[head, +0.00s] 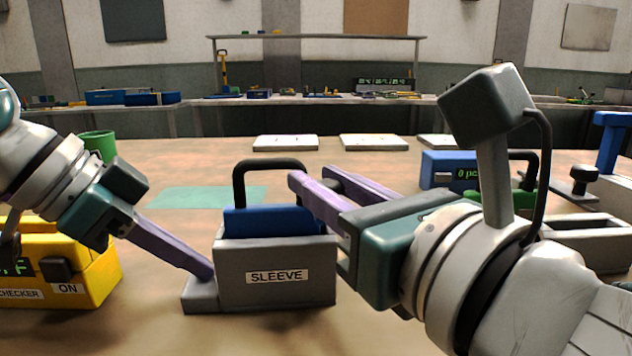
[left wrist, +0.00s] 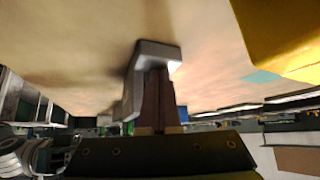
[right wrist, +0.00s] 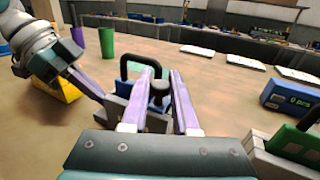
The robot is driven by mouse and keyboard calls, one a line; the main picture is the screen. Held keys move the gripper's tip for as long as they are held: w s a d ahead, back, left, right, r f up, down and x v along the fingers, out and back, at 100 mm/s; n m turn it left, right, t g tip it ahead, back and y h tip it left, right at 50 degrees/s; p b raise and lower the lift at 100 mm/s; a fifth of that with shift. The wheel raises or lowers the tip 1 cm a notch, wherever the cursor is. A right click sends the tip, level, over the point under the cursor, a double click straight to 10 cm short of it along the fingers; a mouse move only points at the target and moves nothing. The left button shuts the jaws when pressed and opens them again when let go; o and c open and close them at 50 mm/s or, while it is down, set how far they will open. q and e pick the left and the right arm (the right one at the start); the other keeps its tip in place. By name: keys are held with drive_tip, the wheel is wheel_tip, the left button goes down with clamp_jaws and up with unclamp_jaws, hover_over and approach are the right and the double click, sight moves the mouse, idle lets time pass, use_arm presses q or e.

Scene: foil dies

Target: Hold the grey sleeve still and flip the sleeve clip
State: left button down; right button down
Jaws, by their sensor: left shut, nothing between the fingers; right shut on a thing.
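The grey sleeve (head: 313,281) stands upright on the table, labelled SLEEVE, with a blue block (head: 262,221) in its top and a black loop (head: 269,163) above. My left gripper (head: 207,274) is shut and empty. Its tips are down at the sleeve's low left foot, which also shows in the left wrist view (left wrist: 152,50); exact contact is unclear. My right gripper (head: 312,183) is at the sleeve's upper right. In the right wrist view its fingers (right wrist: 162,77) close on a black knob (right wrist: 158,92), apparently the clip's; the knob's lower part is hidden.
A yellow checker box (head: 98,277) stands at left, with a green cup (head: 97,145) behind it. A blue counter (head: 448,169) and a grey tray (head: 590,233) stand at right. White plates (head: 286,143) lie along the back. A green mat (head: 185,197) is behind the sleeve.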

drive_tip(key=shift+r, duration=0.1)
drive_tip(key=shift+w+r+g, duration=0.2)
drive_tip(key=shift+r+g, duration=0.2)
drive_tip(key=shift+r, duration=0.1)
drive_tip(key=shift+w+r+m+g+h, duration=0.4)
drive_tip(key=shift+r+m+g, duration=0.15)
drive_tip(key=shift+g, duration=0.35)
drive_tip(key=shift+s+f, duration=0.1)
drive_tip(key=c, duration=0.7)
unclamp_jaws()
drive_tip(key=shift+s, duration=0.1)
drive_tip(key=v, duration=0.7)
drive_tip(key=shift+d, duration=0.1)
